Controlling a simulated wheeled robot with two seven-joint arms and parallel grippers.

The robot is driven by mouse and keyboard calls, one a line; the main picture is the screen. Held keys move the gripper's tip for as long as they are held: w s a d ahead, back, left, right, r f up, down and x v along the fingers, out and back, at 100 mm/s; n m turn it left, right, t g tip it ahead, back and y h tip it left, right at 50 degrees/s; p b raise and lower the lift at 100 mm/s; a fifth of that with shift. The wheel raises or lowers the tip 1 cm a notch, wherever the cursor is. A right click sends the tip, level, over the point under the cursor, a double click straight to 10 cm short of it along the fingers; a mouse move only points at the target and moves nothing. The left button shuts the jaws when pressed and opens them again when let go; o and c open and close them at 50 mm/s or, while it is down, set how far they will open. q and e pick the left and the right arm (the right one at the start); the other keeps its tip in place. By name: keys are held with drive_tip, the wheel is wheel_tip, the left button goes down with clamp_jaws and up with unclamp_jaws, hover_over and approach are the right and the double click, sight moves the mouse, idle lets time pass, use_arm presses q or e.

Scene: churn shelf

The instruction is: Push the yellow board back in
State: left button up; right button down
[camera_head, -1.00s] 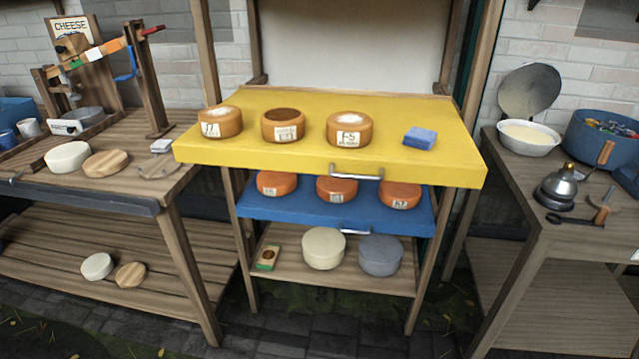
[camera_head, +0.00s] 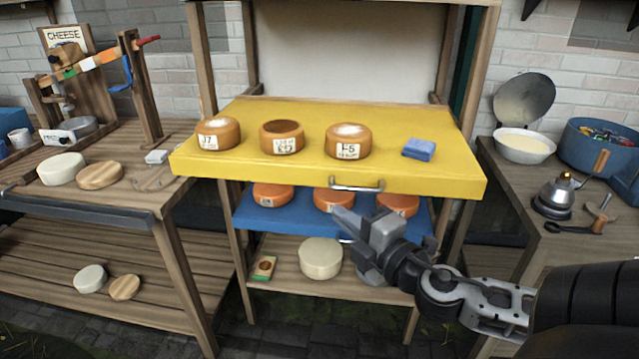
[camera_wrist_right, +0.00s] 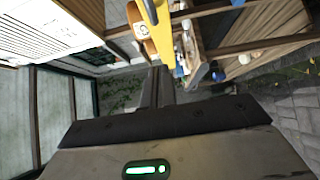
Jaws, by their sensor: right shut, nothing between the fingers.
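The yellow board (camera_head: 300,176) is pulled out toward me from the wooden shelf frame, above the blue board (camera_head: 300,219). It has a metal handle (camera_head: 357,184) on its front edge. On it stand three orange cheese wheels (camera_head: 218,134) (camera_head: 282,137) (camera_head: 348,141) and a blue folded cloth (camera_head: 419,149). My right gripper (camera_head: 340,222) is shut and empty, in front of the shelf, below the handle in the picture. It hides part of the blue board and the lower shelf. In the right wrist view the yellow board (camera_wrist_right: 158,28) shows beyond the fingers (camera_wrist_right: 157,85). My left gripper is not in view.
Orange cheeses (camera_head: 272,195) sit on the blue board. A pale cheese (camera_head: 320,258) and a small box (camera_head: 264,267) are on the lowest shelf. A workbench (camera_head: 130,196) stands at left.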

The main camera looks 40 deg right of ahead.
drive_tip(key=p, duration=0.1)
approach(308, 176)
drive_tip(key=w+a, duration=0.3)
drive_tip(key=shift+w+d+p, duration=0.3)
drive_tip(key=shift+w+d, duration=0.8)
drive_tip(key=shift+d, duration=0.15)
drive_tip(key=shift+w+d, duration=0.3)
drive_tip(key=shift+d, duration=0.1)
drive_tip(key=shift+w, duration=0.1)
